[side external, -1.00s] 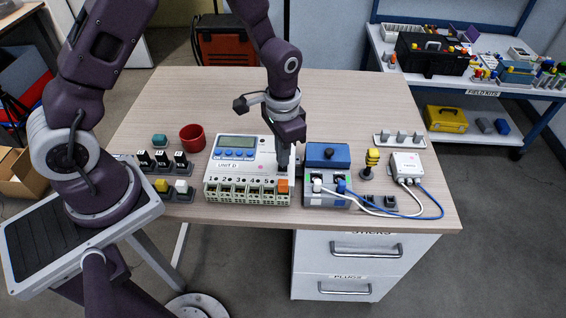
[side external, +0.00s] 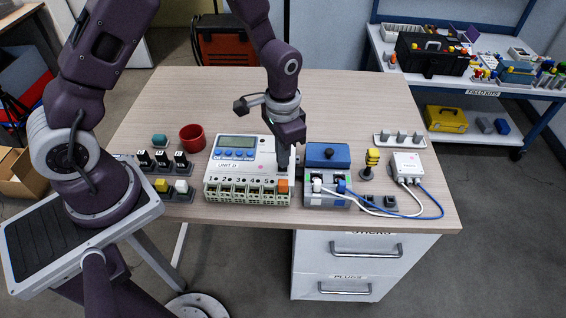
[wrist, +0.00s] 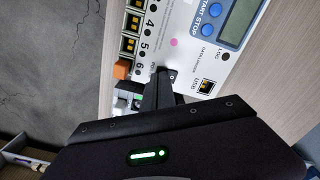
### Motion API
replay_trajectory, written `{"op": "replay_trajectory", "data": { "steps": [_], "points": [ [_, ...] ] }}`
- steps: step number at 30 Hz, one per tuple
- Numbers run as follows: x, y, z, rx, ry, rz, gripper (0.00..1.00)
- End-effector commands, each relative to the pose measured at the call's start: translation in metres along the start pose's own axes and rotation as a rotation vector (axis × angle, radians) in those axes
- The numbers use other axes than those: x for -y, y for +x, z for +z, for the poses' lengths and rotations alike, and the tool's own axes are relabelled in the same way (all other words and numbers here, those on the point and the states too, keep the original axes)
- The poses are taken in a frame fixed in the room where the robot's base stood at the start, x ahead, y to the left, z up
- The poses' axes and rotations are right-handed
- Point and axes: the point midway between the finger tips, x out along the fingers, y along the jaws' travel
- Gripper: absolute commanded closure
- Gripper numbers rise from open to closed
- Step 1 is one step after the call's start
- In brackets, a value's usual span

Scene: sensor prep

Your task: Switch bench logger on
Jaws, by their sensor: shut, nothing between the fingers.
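The bench logger (side external: 222,172) is a white box marked UNIT D, with a screen (side external: 237,142), blue buttons and a row of numbered ports. An orange plug (side external: 282,186) sits at its right end; it also shows in the wrist view (wrist: 122,67). My gripper (side external: 283,168) is shut and empty, pointing down at the logger's right part. In the wrist view my fingertips (wrist: 162,74) are at a small dark switch (wrist: 173,77) beside the orange plug and partly cover it. I cannot tell contact or the switch's position. The LOG light (wrist: 221,57) looks dark.
A grey block with a blue top (side external: 326,155) and cables stands close on the right, by a white box (side external: 406,164). A red cup (side external: 192,138) and small black blocks (side external: 162,159) stand left. The table's back is clear.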

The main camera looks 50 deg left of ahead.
Motion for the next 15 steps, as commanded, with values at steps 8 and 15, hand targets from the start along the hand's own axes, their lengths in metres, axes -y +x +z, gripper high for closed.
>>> {"op": "replay_trajectory", "data": {
  "steps": [8, 15],
  "points": [
    [0.0, 0.0042, 0.0001, 0.001, 0.0, 0.0, 1.0],
    [0.0, 0.008, 0.0001, 0.001, 0.0, 0.0, 1.0]
  ]
}}
